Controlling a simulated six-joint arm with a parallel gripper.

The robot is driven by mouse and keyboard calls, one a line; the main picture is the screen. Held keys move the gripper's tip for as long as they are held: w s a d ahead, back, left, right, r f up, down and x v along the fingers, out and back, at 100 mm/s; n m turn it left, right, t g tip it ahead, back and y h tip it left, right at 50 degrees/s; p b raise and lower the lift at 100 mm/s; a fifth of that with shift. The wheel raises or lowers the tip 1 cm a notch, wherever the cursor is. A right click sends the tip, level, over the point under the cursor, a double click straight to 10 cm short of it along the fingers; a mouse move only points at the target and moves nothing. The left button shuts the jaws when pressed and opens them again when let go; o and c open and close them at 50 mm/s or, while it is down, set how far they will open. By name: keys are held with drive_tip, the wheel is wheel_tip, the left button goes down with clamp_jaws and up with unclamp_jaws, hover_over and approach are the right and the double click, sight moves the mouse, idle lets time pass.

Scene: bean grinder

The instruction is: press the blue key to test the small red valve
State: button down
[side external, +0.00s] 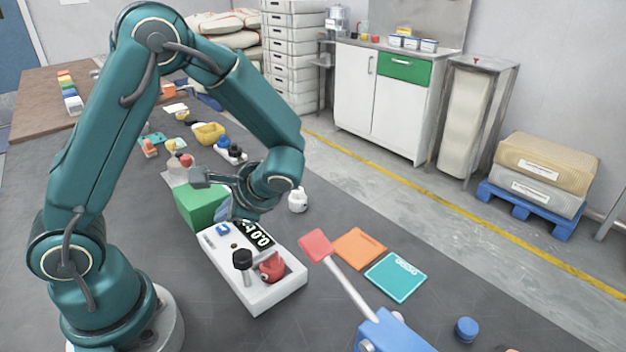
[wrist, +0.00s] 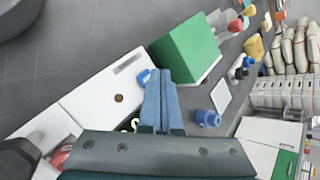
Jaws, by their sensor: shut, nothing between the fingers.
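The white test box (side external: 250,285) has a dark display (side external: 253,234), a blue key (side external: 222,229) at its far end, and a black knob (side external: 242,259). The small red valve (side external: 271,267) sits in its near end; part of it shows at the lower left of the wrist view (wrist: 60,155). My gripper (side external: 222,214) is shut and empty, pointing down over the far end of the box. In the wrist view its fingertips (wrist: 160,72) are right beside the blue key (wrist: 144,77) and partly cover it. I cannot tell whether they touch it.
A green block (side external: 200,206) stands just beyond the box, close to my gripper. A small white bottle (side external: 297,200) stands to the right.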

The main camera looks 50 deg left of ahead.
drive_tip(key=shift+f, duration=0.35)
drive_tip(key=shift+f, duration=0.45)
idle(0.6)
drive_tip(key=shift+r, duration=0.9)
drive_tip(key=shift+r, duration=2.5)
